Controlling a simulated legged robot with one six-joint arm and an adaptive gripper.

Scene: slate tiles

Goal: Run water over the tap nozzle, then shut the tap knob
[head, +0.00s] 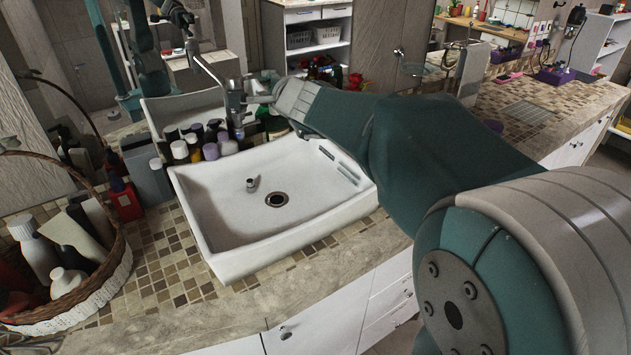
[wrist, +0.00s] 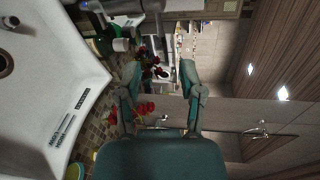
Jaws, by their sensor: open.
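The tap (head: 236,108) is a grey metal post at the back edge of the white sink (head: 215,235). A long thin handle-like bar (head: 208,70) slants up and left from its top. A short metal piece (head: 251,184) stands in the basin beside the drain (head: 276,199); I cannot tell if it is the nozzle. My gripper (head: 262,90) is close to the right side of the tap; touching or apart is unclear. No running water is visible.
Several capped bottles (head: 205,143) crowd the counter behind and left of the sink. A wicker basket (head: 95,287) with bottles stands at the left. Red flowers (head: 355,81) are behind my wrist. A mirror covers the back left. The tiled counter front is clear.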

